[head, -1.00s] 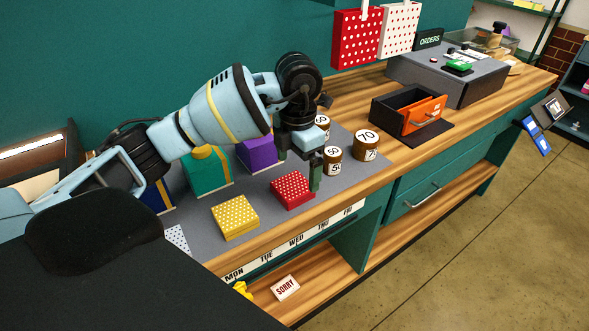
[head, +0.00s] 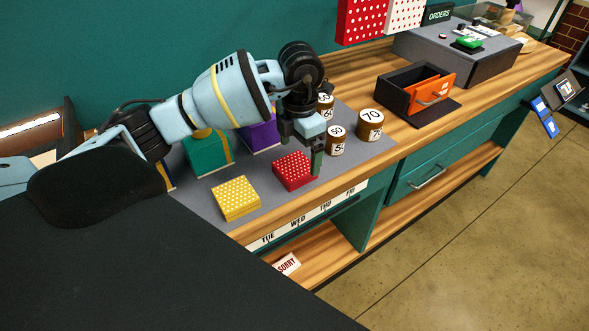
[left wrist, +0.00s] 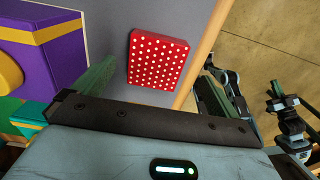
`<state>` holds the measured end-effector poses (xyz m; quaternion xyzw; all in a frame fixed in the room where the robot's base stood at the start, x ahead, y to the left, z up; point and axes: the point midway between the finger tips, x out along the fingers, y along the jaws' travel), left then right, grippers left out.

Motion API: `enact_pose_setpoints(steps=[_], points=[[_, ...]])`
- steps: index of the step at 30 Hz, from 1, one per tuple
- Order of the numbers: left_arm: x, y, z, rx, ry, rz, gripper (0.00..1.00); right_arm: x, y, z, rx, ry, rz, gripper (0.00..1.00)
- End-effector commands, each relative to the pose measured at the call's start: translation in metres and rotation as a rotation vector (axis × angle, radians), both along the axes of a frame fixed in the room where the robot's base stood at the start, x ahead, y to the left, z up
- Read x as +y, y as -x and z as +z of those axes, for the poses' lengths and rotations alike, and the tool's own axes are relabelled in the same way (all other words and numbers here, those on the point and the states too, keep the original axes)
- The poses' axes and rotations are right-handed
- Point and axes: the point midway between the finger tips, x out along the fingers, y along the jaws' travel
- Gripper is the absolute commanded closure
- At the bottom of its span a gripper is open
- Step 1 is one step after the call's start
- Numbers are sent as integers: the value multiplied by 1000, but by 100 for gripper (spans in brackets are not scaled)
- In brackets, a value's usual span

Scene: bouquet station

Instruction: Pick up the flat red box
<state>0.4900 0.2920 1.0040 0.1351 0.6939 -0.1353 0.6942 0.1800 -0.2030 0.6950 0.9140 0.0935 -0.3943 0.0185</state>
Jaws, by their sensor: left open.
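The flat red box with white dots (head: 294,171) lies on the grey mat, to the right of a flat yellow dotted box (head: 236,198). My left gripper (head: 301,152) is open and empty, above the far side of the red box in the head view. Its near finger hides a little of the box's right edge. In the left wrist view the red box (left wrist: 158,60) lies whole ahead of the gripper, between the finger lines, and no contact shows. My right gripper cannot be made out in the head view.
A purple box (head: 260,136) and a green box (head: 207,157) stand behind and left. Several numbered round tins (head: 371,124) stand close on the right. An open black drawer box with an orange front (head: 431,92) is farther right. The counter's front edge is near.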

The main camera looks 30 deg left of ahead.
Motion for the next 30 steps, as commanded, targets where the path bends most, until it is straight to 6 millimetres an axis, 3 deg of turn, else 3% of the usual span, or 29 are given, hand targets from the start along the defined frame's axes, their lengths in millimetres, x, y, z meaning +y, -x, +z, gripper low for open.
enact_pose_setpoints(steps=[9, 17, 30], points=[[4, 0, -39, 2, -1, -1, 2, 2, -5, 5, -13, -6, -7, 100], [4, 0, -42, 0, -1, -1, 2, 2, -5, 5, -12, -6, -7, 100], [4, 0, -41, -1, -1, 0, 54, -2, -4, 4, -12, 4, 3, 100]])
